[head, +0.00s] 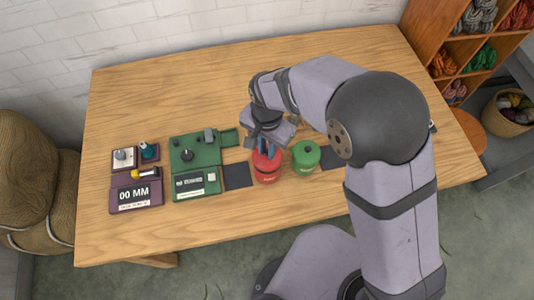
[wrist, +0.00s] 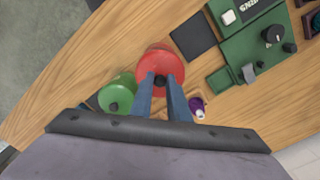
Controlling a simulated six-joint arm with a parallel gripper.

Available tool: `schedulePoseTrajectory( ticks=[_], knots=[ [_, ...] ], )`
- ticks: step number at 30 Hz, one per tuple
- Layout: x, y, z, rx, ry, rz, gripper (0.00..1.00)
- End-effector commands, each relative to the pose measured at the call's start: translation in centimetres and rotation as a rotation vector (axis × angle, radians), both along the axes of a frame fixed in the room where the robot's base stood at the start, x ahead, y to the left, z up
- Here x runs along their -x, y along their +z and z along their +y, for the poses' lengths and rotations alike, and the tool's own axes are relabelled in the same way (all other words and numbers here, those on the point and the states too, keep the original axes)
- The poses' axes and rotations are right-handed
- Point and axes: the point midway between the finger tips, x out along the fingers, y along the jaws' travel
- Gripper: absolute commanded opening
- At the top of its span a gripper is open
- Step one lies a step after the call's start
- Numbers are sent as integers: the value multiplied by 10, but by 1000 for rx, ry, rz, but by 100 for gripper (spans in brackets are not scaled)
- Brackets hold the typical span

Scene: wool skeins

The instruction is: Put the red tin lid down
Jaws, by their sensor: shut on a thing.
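My gripper (head: 266,148) is shut on the small dark knob of the red tin lid (head: 259,160). In the wrist view my gripper's fingertips (wrist: 161,84) close around this knob, and the round red lid (wrist: 158,62) shows just beyond them. The red tin (head: 266,177) is directly below the lid in the head view, with its pale lettering facing front. The lid is over the tin or very near its top; I cannot tell whether they touch. Much of the tin is hidden under the lid in the wrist view.
A green tin (head: 305,160) with its lid on stands close to the right. Dark square mats lie left (head: 238,177) and right (head: 331,158) of the tins. A green panel (head: 195,184) and purple panel (head: 136,196) are farther left. A small purple-and-white item (wrist: 197,106) is near my fingers.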

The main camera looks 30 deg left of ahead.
Motion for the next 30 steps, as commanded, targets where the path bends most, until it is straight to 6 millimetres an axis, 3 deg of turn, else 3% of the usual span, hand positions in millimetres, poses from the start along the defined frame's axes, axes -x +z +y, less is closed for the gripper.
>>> schedulePoseTrajectory(
  ticks=[6,15,23,30],
  knots=[
    [-1,35,2,-7,0,-4,0],
    [-1,57,2,-5,0,-3,0],
    [-10,52,-4,-4,-4,-3,0],
    [-62,28,-39,-2,-17,-4,0]
  ],
)
